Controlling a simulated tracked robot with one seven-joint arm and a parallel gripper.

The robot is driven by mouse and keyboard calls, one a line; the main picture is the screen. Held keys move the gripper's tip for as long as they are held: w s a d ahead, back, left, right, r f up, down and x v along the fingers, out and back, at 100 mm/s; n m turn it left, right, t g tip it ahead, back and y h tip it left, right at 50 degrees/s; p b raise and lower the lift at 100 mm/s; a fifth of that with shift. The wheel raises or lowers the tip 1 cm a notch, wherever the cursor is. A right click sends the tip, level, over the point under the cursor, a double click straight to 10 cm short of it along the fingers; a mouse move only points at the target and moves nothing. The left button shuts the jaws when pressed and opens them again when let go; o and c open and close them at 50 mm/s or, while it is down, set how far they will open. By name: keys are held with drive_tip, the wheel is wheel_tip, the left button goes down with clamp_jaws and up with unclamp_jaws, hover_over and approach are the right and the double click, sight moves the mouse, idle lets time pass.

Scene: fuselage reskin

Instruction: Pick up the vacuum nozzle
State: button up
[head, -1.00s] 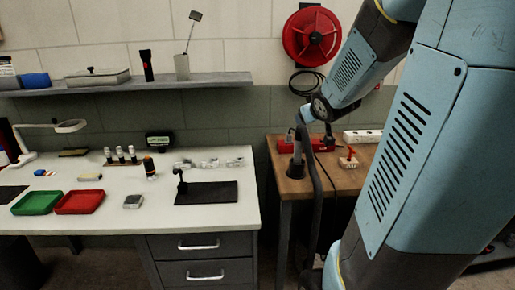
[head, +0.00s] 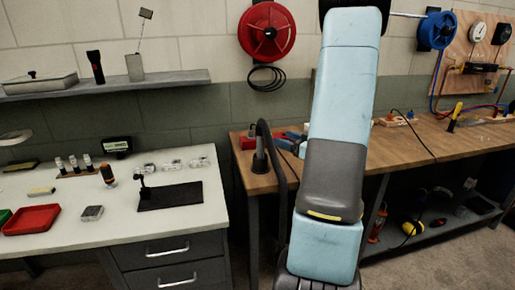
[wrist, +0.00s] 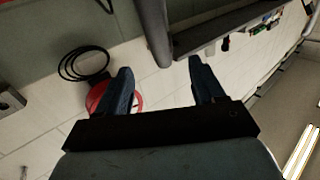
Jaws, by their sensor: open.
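The vacuum nozzle (head: 260,158) appears as a dark upright piece at the left end of the wooden bench, with a black hose (head: 280,165) arching from it and hanging down the front. In the wrist view, a thick grey tube (wrist: 154,30), apparently this hose or nozzle, comes down from the top edge and ends at a bend between the fingertips in the picture. My gripper (wrist: 160,66) is open, with nothing visibly clamped. The depth between fingers and tube is unclear. In the head view my arm hides the gripper.
The wooden bench (head: 420,142) carries tools and a red item (head: 247,142) near the nozzle. A white table (head: 130,215) with trays stands left. A red reel (head: 267,31) and blue reel (head: 438,31) hang on the wall. A grey shelf (head: 105,84) is left.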

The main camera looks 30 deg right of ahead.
sight(258, 128)
drive_tip(key=x, duration=1.3)
drive_tip(key=shift+w+a, duration=0.1)
drive_tip(key=shift+w, duration=0.25)
drive_tip(key=shift+r, duration=0.1)
clamp_jaws()
